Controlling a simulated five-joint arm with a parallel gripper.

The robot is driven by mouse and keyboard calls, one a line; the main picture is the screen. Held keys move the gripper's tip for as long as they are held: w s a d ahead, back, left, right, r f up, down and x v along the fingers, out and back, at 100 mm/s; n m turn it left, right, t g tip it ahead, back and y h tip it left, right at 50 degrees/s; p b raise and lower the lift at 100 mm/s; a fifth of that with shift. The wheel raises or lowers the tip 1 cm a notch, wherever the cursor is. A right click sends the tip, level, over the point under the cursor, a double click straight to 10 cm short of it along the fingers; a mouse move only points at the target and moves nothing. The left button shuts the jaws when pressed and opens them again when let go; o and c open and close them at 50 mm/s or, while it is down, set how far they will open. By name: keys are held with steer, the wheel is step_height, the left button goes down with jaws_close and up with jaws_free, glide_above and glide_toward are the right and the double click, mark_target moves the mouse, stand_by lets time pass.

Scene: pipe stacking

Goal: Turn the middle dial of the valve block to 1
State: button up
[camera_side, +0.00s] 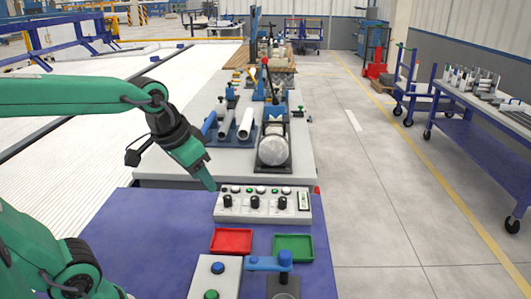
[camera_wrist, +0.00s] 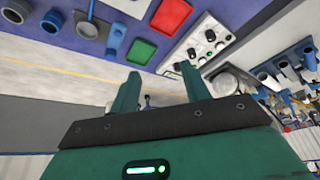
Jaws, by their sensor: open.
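The valve block (camera_side: 242,213) is a pale, wide box at the far edge of the blue table top, with several small buttons along its back. Three black dials stand in a row on it: left (camera_side: 227,201), middle (camera_side: 255,202) and right (camera_side: 282,203). I cannot read the middle dial's setting. My gripper (camera_side: 208,182) is above and near the block's left end, apart from the dials. In the wrist view my gripper (camera_wrist: 158,82) shows two spread green fingers with nothing between them. The block (camera_wrist: 200,43) also shows there, beyond the fingers, tilted.
A red tray (camera_side: 231,241) and a green tray (camera_side: 294,247) lie in front of the block. A blue lever (camera_side: 268,263) and a box with blue and green buttons (camera_side: 207,275) are nearer. Pipes (camera_side: 246,124) and a clamp stand behind the block.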

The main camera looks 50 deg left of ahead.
steer(key=w+a+f+g, duration=0.1)
steer(key=w+a+f, duration=0.1)
steer(key=w, duration=0.4)
steer(key=w+a+f+g, duration=0.1)
steer(key=w+a, duration=0.1)
steer(key=w, duration=0.4)
steer(key=g, duration=0.2)
glide_above(255, 197)
steer(key=shift+m, duration=0.3)
steer(key=f, duration=1.1)
steer(key=shift+s+d, duration=0.15)
steer(key=shift+s, duration=0.15)
steer(key=shift+w+a+f+g, duration=0.2)
steer(key=shift+w+f+g, duration=0.1)
steer(key=shift+f, duration=0.15)
steer(key=shift+s+f, duration=0.1)
steer(key=shift+f, duration=3.8)
steer(key=shift+c, duration=0.2)
steer(key=c, duration=1)
